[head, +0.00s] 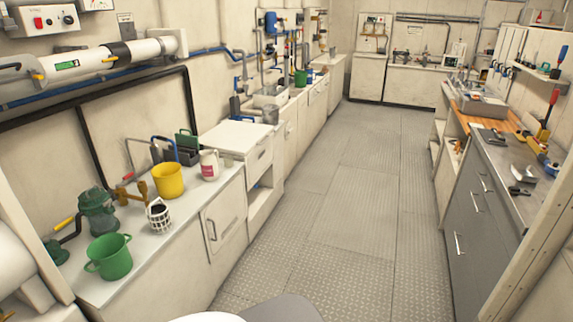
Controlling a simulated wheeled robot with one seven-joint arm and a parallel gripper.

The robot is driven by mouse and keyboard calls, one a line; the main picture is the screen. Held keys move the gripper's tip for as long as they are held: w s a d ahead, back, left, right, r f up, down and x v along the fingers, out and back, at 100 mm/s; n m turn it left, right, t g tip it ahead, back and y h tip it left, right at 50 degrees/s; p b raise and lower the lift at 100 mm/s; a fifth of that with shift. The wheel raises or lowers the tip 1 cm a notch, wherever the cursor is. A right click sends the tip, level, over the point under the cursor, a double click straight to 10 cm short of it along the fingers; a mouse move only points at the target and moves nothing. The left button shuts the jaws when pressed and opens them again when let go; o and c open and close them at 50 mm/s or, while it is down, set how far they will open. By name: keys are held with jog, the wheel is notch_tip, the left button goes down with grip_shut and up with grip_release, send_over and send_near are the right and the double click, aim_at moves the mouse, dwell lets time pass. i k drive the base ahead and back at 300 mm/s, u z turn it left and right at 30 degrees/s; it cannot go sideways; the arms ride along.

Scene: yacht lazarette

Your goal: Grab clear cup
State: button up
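I cannot make out a clear cup for certain. A small greyish cup-like container (270,114) stands upright on the left counter, beyond the white raised worktop; it is too small to tell whether it is clear. A yellow bucket (168,181), a green bucket (110,258) and a white wire basket with something dark in it (159,215) stand on the near left counter. My gripper is not in view.
The near left counter (190,226) also holds a white jug (209,165) and a green lantern-like object (97,212). Tools lie on the grey right-hand cabinet (490,150). The grey floor aisle (345,200) between the two sides is clear.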

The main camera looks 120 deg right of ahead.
aim_at(229, 162)
jog(key=z, duration=4.45)
jog(key=i, duration=3.1)
jog(key=u, duration=3.3)
